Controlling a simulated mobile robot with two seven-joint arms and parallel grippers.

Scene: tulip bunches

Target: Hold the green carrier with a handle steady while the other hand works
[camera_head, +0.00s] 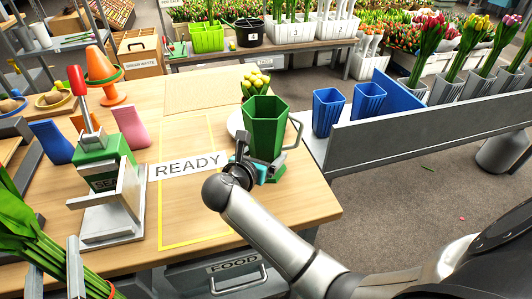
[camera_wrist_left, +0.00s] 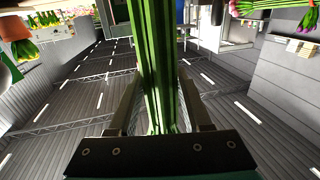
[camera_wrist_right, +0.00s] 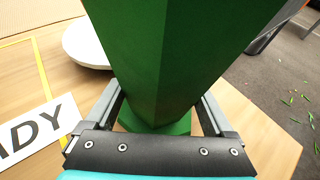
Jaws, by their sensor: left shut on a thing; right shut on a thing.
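The green carrier (camera_head: 264,122) is a tall faceted container with a grey handle on its right side. It stands upright near the right edge of the wooden table. My right gripper (camera_head: 260,168) is shut on its lower part, and the right wrist view shows the green wall (camera_wrist_right: 158,60) between the fingers. My left gripper (camera_head: 54,268) is at the lower left, shut on a bunch of green stems (camera_head: 45,250). The stems (camera_wrist_left: 160,80) run between its fingers in the left wrist view. The heads of this bunch are out of sight.
A READY label (camera_head: 188,165) lies in a yellow outline left of the carrier. A green-topped grey device (camera_head: 103,195) stands at the table's left. Yellow tulips (camera_head: 255,82) show behind the carrier's rim, beside a white round plate (camera_head: 234,125). Blue buckets (camera_head: 328,110) stand at the right.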

